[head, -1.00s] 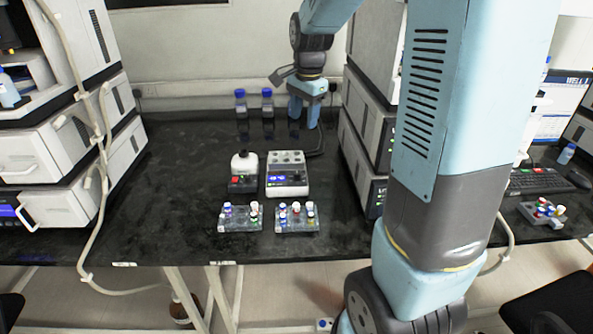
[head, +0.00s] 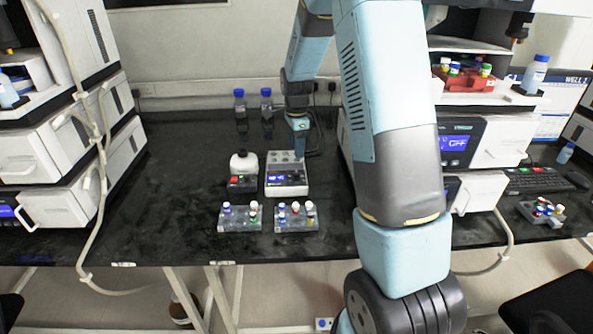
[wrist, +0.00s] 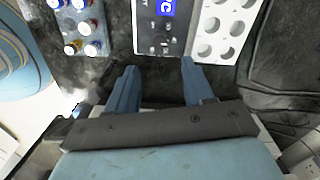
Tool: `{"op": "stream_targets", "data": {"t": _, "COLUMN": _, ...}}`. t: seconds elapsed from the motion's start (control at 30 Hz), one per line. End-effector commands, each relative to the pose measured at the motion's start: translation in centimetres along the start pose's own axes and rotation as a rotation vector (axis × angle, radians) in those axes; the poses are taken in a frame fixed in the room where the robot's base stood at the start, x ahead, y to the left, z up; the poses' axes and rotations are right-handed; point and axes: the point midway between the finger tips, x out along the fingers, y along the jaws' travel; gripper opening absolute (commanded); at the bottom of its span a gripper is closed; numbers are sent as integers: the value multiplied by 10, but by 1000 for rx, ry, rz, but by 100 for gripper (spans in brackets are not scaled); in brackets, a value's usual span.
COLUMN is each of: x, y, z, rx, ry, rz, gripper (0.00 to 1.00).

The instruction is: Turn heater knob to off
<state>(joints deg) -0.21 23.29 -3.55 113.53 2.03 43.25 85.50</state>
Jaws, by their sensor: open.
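The heater (head: 287,191) is a white box on the black bench in the head view, with round wells on top and a dark front panel with a small lit blue display. In the wrist view its panel (wrist: 160,32) shows at top centre, with small dark controls below the cut-off display. I cannot tell the knob's setting. My gripper (head: 299,137) points down above the back of the heater in the head view. In the wrist view my gripper (wrist: 158,68) has its two blue fingers spread with nothing between them, apart from the panel controls.
A white bottle (head: 244,163) on a small dark device stands left of the heater. Two vial racks (head: 240,224) (head: 297,223) sit in front. Two blue-capped bottles (head: 240,103) (head: 266,103) stand behind. Stacked instruments (head: 105,120) (head: 480,145) flank the bench; its left middle is clear.

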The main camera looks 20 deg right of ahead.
Motion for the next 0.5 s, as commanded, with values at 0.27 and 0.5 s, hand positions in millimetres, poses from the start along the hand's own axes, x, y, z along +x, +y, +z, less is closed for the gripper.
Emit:
{"op": "stream_targets", "data": {"t": 0.27, "x": 51, "y": 1, "z": 0, "rx": 0, "ry": -1, "rz": 4, "gripper": 52}}
{"op": "stream_targets", "data": {"t": 0.5, "x": 84, "y": 0, "z": 0, "rx": 1, "ry": 0, "rz": 1, "gripper": 52}}
